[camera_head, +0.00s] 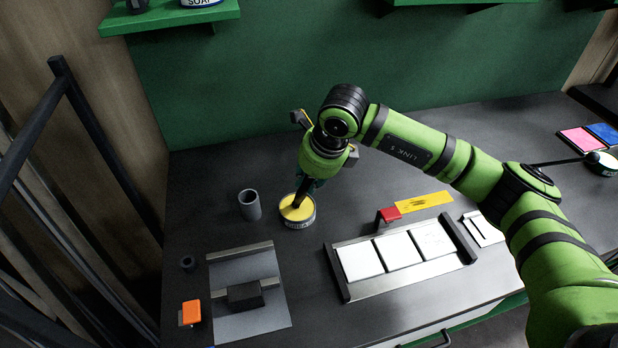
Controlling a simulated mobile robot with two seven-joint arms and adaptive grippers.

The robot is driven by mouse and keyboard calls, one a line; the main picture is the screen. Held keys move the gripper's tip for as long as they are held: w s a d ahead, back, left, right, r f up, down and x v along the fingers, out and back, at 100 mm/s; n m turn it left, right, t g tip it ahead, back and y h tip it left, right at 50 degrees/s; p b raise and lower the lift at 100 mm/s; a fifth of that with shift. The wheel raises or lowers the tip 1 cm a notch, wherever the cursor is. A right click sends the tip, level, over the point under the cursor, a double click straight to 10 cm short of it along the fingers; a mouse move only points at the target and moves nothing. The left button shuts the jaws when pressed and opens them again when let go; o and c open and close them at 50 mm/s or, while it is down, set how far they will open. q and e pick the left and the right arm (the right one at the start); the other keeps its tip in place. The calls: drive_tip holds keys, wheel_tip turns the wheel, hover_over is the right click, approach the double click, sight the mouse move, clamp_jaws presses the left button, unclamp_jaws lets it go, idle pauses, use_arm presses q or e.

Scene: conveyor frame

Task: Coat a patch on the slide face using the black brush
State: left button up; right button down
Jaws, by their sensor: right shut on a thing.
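My right gripper (309,182) points down over a round tin (299,223) of yellow grease. It is shut on the dark handle of what looks like the black brush (301,194), whose lower end reaches into the tin. The bristles are hidden or too small to make out. A flat grey plate (250,323), probably the slide face, lies at the lower left with a black block (245,296) and a bar across it. I see no yellow on the plate. My left gripper is out of view.
A grey cup (249,205) stands left of the tin. A rack with white tiles (404,251), a red block (389,214) and a yellow strip (424,201) lie to the right. An orange block (191,312) sits by the plate. A black frame (95,130) rises at left.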

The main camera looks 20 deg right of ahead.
drive_tip(key=shift+f+b, duration=0.1)
drive_tip(key=shift+b, duration=0.25)
idle(1.3)
drive_tip(key=shift+r+p, duration=1.6)
drive_tip(key=shift+r, duration=2)
